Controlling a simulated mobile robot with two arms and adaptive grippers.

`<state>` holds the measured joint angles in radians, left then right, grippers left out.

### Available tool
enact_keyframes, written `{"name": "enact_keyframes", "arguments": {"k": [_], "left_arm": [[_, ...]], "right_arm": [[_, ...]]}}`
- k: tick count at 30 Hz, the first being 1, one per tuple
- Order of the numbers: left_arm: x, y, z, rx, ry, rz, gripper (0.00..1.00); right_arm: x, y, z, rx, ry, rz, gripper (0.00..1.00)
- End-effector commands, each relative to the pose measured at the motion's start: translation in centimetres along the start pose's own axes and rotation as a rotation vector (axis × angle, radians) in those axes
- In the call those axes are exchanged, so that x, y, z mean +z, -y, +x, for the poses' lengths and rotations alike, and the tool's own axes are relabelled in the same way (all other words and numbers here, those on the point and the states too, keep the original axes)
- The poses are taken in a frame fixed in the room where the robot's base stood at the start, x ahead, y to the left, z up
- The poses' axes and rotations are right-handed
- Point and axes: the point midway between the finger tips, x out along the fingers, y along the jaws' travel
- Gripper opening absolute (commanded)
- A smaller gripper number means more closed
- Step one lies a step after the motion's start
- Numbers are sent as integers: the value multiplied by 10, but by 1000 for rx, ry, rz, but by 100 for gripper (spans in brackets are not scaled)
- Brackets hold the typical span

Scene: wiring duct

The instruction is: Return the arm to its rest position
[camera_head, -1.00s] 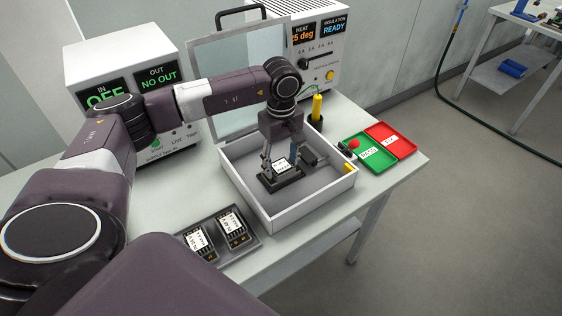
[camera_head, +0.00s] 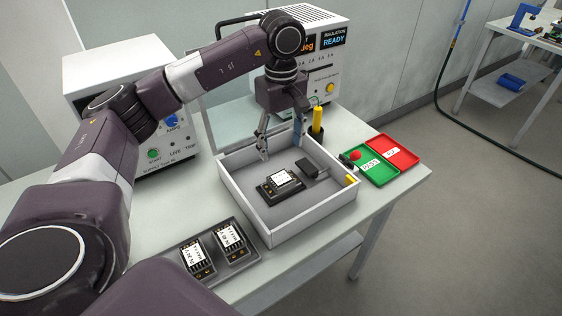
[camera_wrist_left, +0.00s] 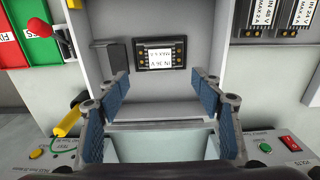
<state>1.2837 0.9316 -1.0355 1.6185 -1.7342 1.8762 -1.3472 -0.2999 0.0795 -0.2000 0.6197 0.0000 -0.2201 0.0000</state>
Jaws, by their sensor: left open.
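My left gripper (camera_head: 281,138) is open and empty. It hangs above the back part of the white open box (camera_head: 268,235), and its two blue-padded fingers are spread apart in the left wrist view (camera_wrist_left: 160,118). A black module with a white label (camera_head: 281,184) lies on the box floor, clear of the fingers; it also shows in the left wrist view (camera_wrist_left: 160,56). A dark block (camera_head: 311,165) sits beside it. My right gripper is not in either view.
A tray (camera_head: 226,264) with two labelled modules stands in front of the box. Green (camera_head: 367,174) and red (camera_head: 396,154) trays lie to its right. A yellow-handled probe (camera_head: 317,119) stands behind. Two instrument cases, one with a READY display (camera_head: 334,42), stand at the back.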

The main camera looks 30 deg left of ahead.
Motion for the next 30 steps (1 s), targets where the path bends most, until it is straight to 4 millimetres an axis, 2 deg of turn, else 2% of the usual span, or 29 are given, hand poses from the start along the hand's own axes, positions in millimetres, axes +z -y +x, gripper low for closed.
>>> {"name": "enact_keyframes", "arguments": {"k": [6, 22, 25, 30], "left_arm": [[0, 0, -15, 0, 0, 0, 60], [0, 0, -16, 0, 0, 0, 60], [0, 0, -26, 0, 0, 0, 60], [0, 0, -59, 0, 0, 0, 60]], "right_arm": [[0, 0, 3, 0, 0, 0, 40], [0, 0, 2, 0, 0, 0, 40], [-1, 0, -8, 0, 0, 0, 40], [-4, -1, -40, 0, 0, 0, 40]]}}
